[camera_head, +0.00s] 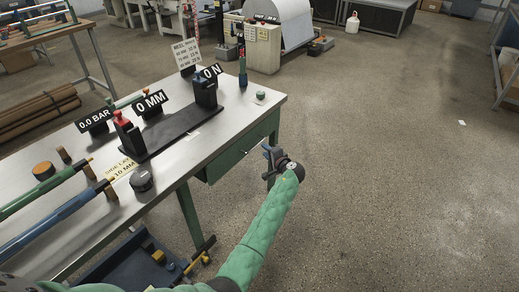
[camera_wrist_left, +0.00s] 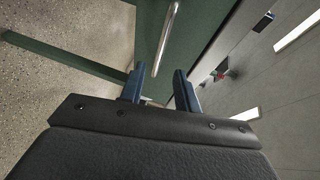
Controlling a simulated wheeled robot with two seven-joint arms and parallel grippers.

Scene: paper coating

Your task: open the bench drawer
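The bench drawer (camera_head: 240,153) has a green front under the right edge of the metal-topped bench, and it looks shut. Its front (camera_wrist_left: 200,30) fills the upper middle of the left wrist view, with a pale metal bar handle (camera_wrist_left: 168,38) on it. My left gripper (camera_head: 267,155) is just in front of the drawer's right part. In the left wrist view its two blue fingers (camera_wrist_left: 160,78) are apart, with nothing held between them. The handle's lower end lines up with the gap; I cannot tell whether it touches a finger. My right gripper is not in view.
The bench top (camera_head: 225,122) carries a black rail fixture (camera_head: 172,132), sign plates, rollers and a round dark pot (camera_head: 142,181). A blue tray (camera_head: 140,262) sits low under the bench.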

